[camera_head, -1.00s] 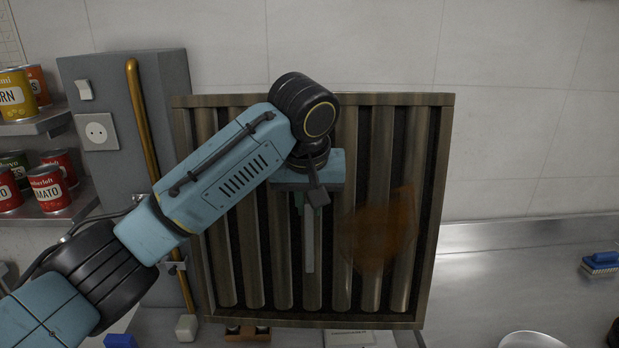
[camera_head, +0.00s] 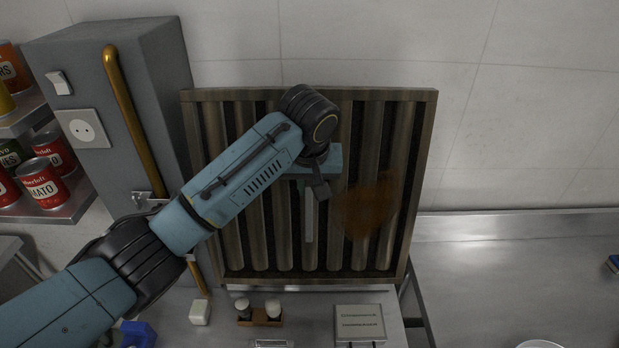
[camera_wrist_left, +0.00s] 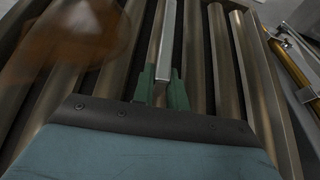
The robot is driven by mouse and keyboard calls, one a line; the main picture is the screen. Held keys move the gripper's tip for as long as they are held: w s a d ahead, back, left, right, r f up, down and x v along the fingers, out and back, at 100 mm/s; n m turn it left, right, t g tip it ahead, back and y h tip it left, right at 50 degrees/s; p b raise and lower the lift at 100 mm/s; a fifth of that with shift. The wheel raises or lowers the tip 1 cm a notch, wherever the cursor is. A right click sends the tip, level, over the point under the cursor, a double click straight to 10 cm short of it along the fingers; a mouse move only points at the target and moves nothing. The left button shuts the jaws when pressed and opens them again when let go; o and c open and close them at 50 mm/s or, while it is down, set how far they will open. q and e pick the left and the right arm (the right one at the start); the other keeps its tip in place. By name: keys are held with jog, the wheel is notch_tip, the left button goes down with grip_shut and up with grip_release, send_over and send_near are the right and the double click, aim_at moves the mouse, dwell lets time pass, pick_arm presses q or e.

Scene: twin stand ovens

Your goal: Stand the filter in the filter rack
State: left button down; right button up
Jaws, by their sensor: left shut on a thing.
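The filter (camera_head: 265,225) is a large square metal panel with upright baffles, a brown frame and an orange-brown grease stain. It is held nearly upright in front of me, facing me. My left gripper (camera_head: 309,188) is in front of the filter's upper middle. In the left wrist view its green fingers (camera_wrist_left: 163,88) are closed on the filter's pale upright handle bar (camera_wrist_left: 166,45). The stain is at the upper left there. I cannot clearly make out the filter rack; dark bars (camera_head: 417,305) show past the filter's lower right corner. My right gripper is out of view.
A grey column with a brass pipe (camera_head: 130,110) stands close to the filter's left. Shelves of cans (camera_head: 42,182) are at far left. Below are small shakers (camera_head: 259,314), a white block (camera_head: 200,312) and a labelled box (camera_head: 360,324). The steel counter (camera_head: 500,270) at right is mostly clear.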

pick_arm(q)
jog(key=w+f+b, duration=0.4)
jog(key=w+f, duration=0.3)
jog(key=f, duration=0.1)
jog(key=shift+w+b, duration=0.2)
jog(key=shift+b, duration=0.2)
dwell(0.6)
jog(key=shift+f, duration=0.25)
dwell(0.4)
jog(key=shift+s+f, duration=0.25)
jog(key=shift+f, duration=0.9)
jog(key=shift+d+p, duration=0.1)
jog(key=shift+p, duration=0.25)
